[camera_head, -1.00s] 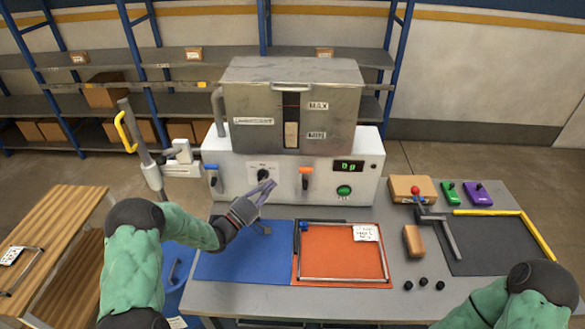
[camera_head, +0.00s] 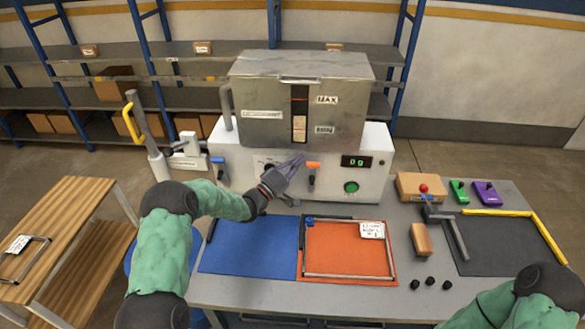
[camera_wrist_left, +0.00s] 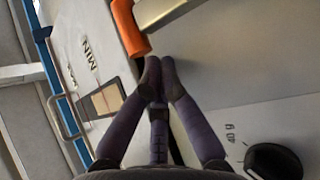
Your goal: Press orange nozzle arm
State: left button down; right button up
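The orange nozzle arm (camera_head: 313,165) is a small orange-topped lever on the white front of the washer, right of the dial. In the left wrist view the orange handle (camera_wrist_left: 129,28) lies just beyond the fingertips, slightly left. My left gripper (camera_head: 301,160) points at it from the lower left, its purple fingers drawn together and empty. In the left wrist view the fingertips (camera_wrist_left: 159,68) nearly meet beside the handle's end; I cannot tell whether they touch it. My right gripper is out of view; only part of that arm shows at the lower right.
A blue-handled lever (camera_head: 218,160) is at the left of the panel, a green button (camera_head: 351,187) at the right. The metal tank (camera_head: 270,105) rises above. Blue (camera_head: 247,246) and orange (camera_head: 345,240) mats lie below on the grey table.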

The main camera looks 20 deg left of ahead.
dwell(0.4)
pick_arm(q)
jog(key=s+m+h+b, duration=0.1)
jog(key=b, duration=0.1)
jog(key=s+f+m+h+b, duration=0.1)
jog(key=b, duration=0.1)
jog(key=s+d+m+t+b, duration=0.1)
jog(key=s+b, duration=0.1)
jog(key=b, duration=0.1)
jog(key=shift+s+d+f+h, duration=0.1)
jog(key=shift+f+h, duration=0.2)
jog(key=shift+h, duration=0.1)
jog(key=s+d+f+b, duration=0.2)
jog(key=s+f+b, duration=0.2)
jog(key=s+f, duration=0.1)
jog(key=shift+s, duration=0.65)
jog(key=shift+f, duration=0.1)
jog(key=shift+a, duration=0.1)
notch_tip(320, 180, up, 10)
dwell(0.6)
